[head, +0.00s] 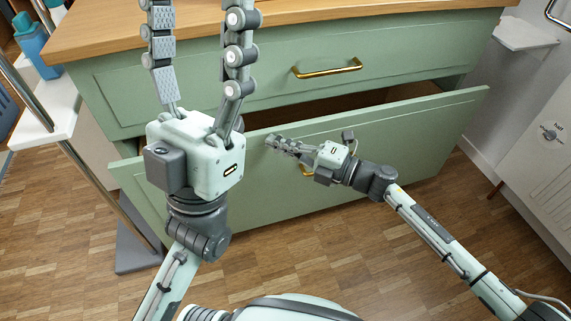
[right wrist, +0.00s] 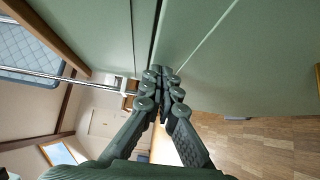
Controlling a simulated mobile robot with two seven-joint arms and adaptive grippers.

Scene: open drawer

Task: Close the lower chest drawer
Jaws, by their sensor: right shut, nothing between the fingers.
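The lower chest drawer (head: 410,133) is green and stands partly pulled out, with a dark opening above its front panel. Its brass handle (head: 306,169) is mostly hidden behind my right gripper. My right gripper (head: 272,141) is shut and empty, with its fingertips in front of the upper part of the drawer front. In the right wrist view the shut fingers (right wrist: 160,75) point at the green drawer front (right wrist: 235,60); I cannot tell if they touch it. My left gripper (head: 199,25) is raised at the left, fingers spread apart, tips cut off by the top edge.
The upper drawer (head: 210,85) with a brass handle (head: 327,69) is shut under the wooden top (head: 290,18). A white shelf with a blue bottle (head: 35,45) stands at the left. A white cabinet (head: 530,125) stands at the right. The wood floor (head: 390,230) in front is clear.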

